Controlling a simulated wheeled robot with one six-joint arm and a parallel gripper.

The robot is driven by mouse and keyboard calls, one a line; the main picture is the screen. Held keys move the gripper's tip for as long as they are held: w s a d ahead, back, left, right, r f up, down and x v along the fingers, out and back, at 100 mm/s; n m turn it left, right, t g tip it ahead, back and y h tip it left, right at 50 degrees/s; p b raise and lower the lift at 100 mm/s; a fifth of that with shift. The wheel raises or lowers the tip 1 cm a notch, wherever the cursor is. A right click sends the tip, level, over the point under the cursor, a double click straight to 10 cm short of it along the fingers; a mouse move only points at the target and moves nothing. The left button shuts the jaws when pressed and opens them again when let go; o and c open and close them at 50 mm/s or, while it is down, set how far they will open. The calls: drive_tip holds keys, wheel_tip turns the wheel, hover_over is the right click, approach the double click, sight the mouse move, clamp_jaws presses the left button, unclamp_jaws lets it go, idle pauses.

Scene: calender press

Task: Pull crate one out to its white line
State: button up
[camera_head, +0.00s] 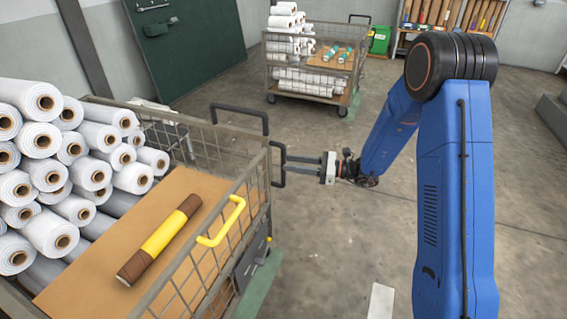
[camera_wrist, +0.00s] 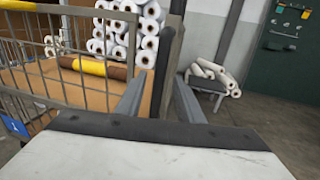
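A wire-mesh crate (camera_head: 262,192) stands at the left with white rolls and a brown board inside. In the wrist view, a blue plate (camera_wrist: 14,124) with a white mark that looks like a 1 hangs on its mesh. A black upright handle (camera_head: 283,178) sticks out from its right corner. My gripper (camera_head: 288,163) is level, with its fingertips at this handle. In the wrist view, the dark handle bar (camera_wrist: 170,60) stands between the two parted fingers. The fingers look open; contact is unclear. A white strip (camera_head: 381,301) lies on the floor at the bottom, right of the crate.
A yellow handle (camera_head: 222,222) sits on the crate's near rim, and another black handle (camera_head: 240,118) on its far side. A second mesh cart (camera_head: 312,72) stands at the back. The concrete floor (camera_head: 335,240) right of the crate is clear. Green floor strip (camera_head: 262,288) runs beside it.

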drive_tip(key=shift+w+a, duration=0.15)
drive_tip(key=shift+a, duration=0.8)
drive_tip(key=shift+w+a, duration=0.15)
drive_tip(key=shift+a, duration=0.8)
clamp_jaws()
